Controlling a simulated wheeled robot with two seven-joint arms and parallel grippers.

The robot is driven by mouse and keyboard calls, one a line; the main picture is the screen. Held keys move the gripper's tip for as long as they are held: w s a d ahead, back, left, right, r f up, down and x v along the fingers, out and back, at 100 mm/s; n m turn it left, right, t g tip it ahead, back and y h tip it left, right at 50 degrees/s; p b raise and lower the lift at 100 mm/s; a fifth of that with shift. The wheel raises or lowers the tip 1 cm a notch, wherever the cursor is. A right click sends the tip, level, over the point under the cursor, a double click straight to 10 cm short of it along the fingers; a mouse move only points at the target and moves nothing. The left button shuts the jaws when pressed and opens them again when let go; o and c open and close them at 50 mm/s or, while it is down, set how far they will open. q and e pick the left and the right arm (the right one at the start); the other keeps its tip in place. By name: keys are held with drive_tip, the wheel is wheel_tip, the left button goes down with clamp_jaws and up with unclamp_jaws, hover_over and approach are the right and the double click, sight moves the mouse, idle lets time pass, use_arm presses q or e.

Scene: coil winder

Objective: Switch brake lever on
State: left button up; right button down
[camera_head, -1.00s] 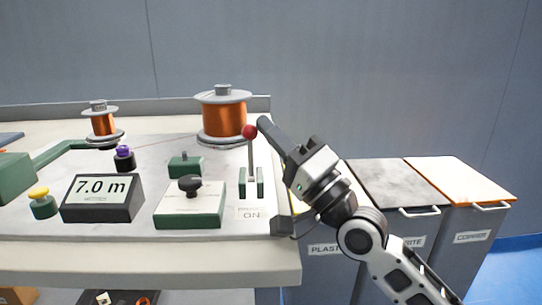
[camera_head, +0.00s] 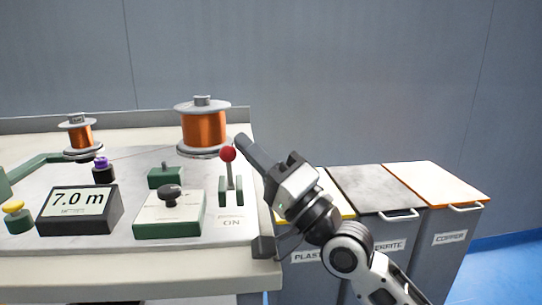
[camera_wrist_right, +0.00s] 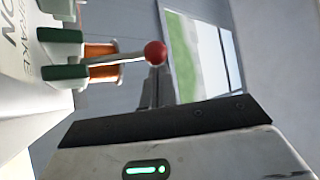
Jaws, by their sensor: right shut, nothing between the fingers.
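The brake lever (camera_head: 228,154) has a red ball on a grey rod and stands nearly upright in a green slotted base (camera_head: 230,191). A label (camera_head: 231,223) reading "ON" lies on the panel in front of it. My right gripper (camera_head: 241,140) is shut and empty, with its fingertips just right of the red ball. In the right wrist view the red ball (camera_wrist_right: 155,52) shows just in front of the shut fingers (camera_wrist_right: 153,85). I cannot tell whether they touch. My left gripper is not in view.
A large copper spool (camera_head: 203,128) stands behind the lever and a smaller one (camera_head: 81,135) at the left. A black-knobbed box (camera_head: 168,214) and a display (camera_head: 78,208) reading 7.0 m sit left of the lever. Lidded bins (camera_head: 450,187) stand right of the table.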

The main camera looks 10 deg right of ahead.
use_arm(q)
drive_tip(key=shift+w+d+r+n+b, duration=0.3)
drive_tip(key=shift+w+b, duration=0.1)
drive_tip(key=shift+b, duration=0.5)
use_arm(e)
drive_tip(key=s+d+f, duration=0.3)
drive_tip(key=d, duration=0.5)
drive_tip(key=shift+d+f, duration=0.2)
drive_tip(key=shift+f, duration=0.05)
